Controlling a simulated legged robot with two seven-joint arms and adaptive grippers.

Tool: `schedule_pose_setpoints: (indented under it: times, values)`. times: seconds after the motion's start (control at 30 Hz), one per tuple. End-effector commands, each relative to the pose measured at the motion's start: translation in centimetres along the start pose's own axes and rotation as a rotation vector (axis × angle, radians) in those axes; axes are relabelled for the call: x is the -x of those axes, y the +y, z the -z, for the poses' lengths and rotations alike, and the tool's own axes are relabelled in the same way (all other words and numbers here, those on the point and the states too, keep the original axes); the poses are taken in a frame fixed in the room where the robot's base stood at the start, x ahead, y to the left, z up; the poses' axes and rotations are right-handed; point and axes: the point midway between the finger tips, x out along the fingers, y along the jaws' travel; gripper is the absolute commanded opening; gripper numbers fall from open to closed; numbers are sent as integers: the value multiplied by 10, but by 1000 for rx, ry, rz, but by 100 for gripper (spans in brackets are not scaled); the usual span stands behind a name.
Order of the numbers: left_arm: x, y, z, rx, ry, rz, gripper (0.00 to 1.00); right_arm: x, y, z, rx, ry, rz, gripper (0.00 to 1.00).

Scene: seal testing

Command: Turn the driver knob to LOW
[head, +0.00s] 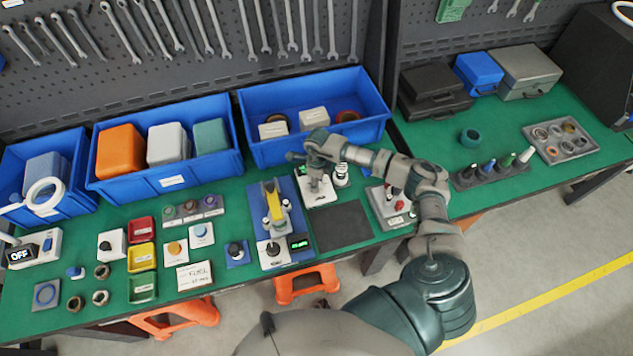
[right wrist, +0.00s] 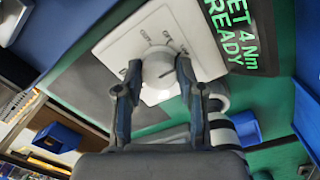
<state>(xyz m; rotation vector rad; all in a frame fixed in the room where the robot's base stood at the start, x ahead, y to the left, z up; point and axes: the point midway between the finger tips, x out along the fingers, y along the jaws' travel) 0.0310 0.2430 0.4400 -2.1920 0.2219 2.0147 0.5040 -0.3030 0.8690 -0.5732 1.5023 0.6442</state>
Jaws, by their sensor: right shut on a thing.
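The driver knob (right wrist: 158,66) is a round white dial on a white plate (right wrist: 118,44) in the right wrist view. Small labels sit around the dial, too blurred to read surely, and a dark mark shows on its face. My right gripper (right wrist: 162,88) has one finger on each side of the knob and is shut on it. In the head view my right gripper (head: 316,188) is over the white plate (head: 322,201) and hides most of the knob. A black display (right wrist: 232,32) beside the plate shows green text ending in "4 Nm READY". My left gripper is not in view.
A yellow tool (head: 272,200) stands on a blue base just left of the plate. A dark mat (head: 342,226) lies in front, and a grey block with red parts (head: 391,207) is to the right. Blue bins (head: 368,100) stand behind.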

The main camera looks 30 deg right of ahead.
Motion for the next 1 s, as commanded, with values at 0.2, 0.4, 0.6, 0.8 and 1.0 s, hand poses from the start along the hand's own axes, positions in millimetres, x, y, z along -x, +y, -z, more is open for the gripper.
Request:
schedule_pose_setpoints:
  times: [0.2,0.4,0.6,0.8,1.0]
  values:
    - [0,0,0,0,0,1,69,4,-4,0,-34,-6,9,3]
    - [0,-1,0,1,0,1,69,4,-4,0,-37,-6,10,3]
    - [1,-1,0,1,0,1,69,4,-5,0,-37,-6,10,51]
    - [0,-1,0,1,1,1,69,2,-3,0,-35,-3,6,63]
    - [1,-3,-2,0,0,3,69,4,-2,0,-33,-3,4,63]
